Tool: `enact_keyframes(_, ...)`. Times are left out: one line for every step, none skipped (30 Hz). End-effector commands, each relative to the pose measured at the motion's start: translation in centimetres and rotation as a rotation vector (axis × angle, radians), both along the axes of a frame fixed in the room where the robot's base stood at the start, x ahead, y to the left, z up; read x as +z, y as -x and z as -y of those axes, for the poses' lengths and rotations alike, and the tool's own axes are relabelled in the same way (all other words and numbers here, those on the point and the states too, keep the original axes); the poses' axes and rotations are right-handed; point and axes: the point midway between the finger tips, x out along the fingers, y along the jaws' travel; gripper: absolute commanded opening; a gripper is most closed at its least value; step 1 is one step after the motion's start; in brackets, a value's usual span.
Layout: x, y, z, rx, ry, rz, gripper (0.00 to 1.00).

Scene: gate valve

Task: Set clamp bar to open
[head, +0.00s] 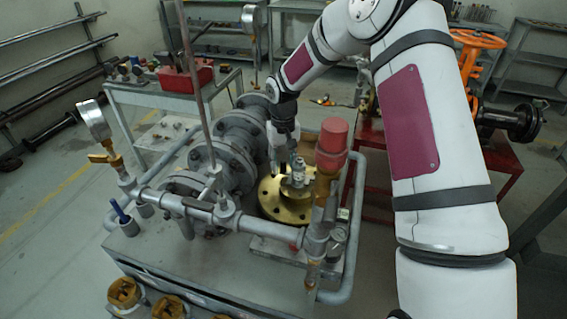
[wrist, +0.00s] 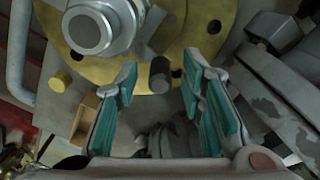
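My gripper (wrist: 159,78) is open in the wrist view, its two teal-padded fingers apart. A short dark round peg (wrist: 159,74) shows between the fingertips, with gaps on both sides; it may be the end of the clamp bar, but I cannot tell for sure. Behind it is a brass flange disc (wrist: 205,22) with bolt holes, and a grey metal cylinder (wrist: 92,30) stands to the left. In the head view my gripper (head: 285,158) points down above the brass flange (head: 270,203), close to the grey fitting (head: 297,178) on it. The peg cannot be made out there.
A red-capped brass valve (head: 332,146) stands right of the flange. Grey flanged pipework (head: 240,135) lies left and behind. A pressure gauge (head: 94,120) and a horizontal pipe (head: 265,228) are in front.

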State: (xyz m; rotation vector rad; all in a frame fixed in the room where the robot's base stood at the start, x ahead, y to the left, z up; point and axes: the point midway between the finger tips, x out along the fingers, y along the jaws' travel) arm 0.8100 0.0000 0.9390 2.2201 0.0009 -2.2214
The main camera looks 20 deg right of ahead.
Motion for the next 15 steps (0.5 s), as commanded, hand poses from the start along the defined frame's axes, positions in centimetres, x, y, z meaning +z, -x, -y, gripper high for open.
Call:
enact_keyframes(-0.3, 0.02, -0.02, 0.0, 0.0, 0.0, 0.36)
enact_keyframes(-0.44, 0.01, -0.03, 0.0, -0.001, 0.0, 0.36)
enact_keyframes(-0.56, 0.0, -0.03, 0.0, -0.001, 0.0, 0.36)
enact_keyframes(-0.63, -0.01, -0.03, 0.0, -0.001, 0.001, 0.36)
enact_keyframes(-0.66, -0.01, -0.03, 0.0, -0.001, 0.001, 0.36)
enact_keyframes(-0.68, -0.02, -0.03, 0.0, -0.001, 0.001, 0.36)
enact_keyframes(-0.68, -0.02, -0.02, 0.0, -0.001, 0.001, 0.36)
enact_keyframes(-0.68, -0.03, -0.02, 0.0, -0.001, 0.001, 0.36)
enact_keyframes(-0.67, -0.03, -0.02, 0.0, -0.001, 0.001, 0.36)
enact_keyframes(-0.67, -0.03, -0.02, 0.0, -0.001, 0.001, 0.36)
enact_keyframes(-0.66, -0.03, -0.01, 0.0, 0.0, 0.001, 0.36)
enact_keyframes(-0.66, -0.02, -0.01, 0.0, 0.0, 0.001, 0.32)
enact_keyframes(-0.66, -0.02, -0.01, 0.0, 0.0, 0.001, 0.25)
enact_keyframes(-0.65, -0.02, -0.01, 0.0, 0.0, 0.001, 0.18)
enact_keyframes(-0.65, -0.02, -0.01, 0.0, 0.0, 0.001, 0.09)
